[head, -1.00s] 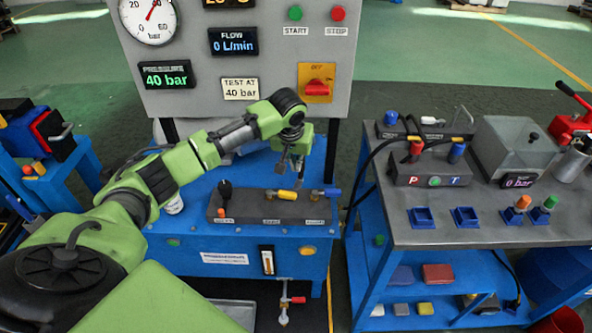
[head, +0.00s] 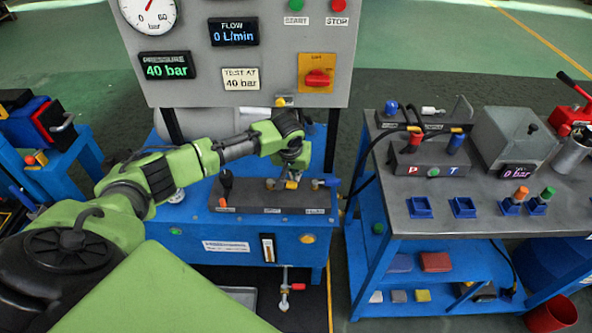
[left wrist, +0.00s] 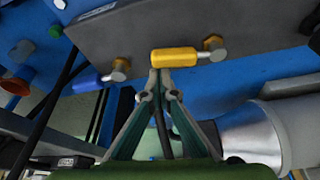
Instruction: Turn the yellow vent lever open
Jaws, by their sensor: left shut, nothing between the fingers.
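The yellow vent lever (head: 291,185) sits on the dark valve block (head: 250,195) and is partly hidden by my left gripper (head: 287,177) in the head view. In the left wrist view the yellow lever (left wrist: 173,57) lies sideways, with its brass-coloured pivot (left wrist: 213,47) at its right end. My left gripper (left wrist: 160,73) is shut and empty. Its tips are right at the lever's left end; whether they touch it I cannot tell. My right gripper is in neither view.
A blue lever (head: 330,181) is on the block's right side and a black-handled valve (head: 226,184) on its left. The gauge panel (head: 190,95) stands behind, its pressure display reading 40 bar. A grey-topped blue cart (head: 385,205) stands at right.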

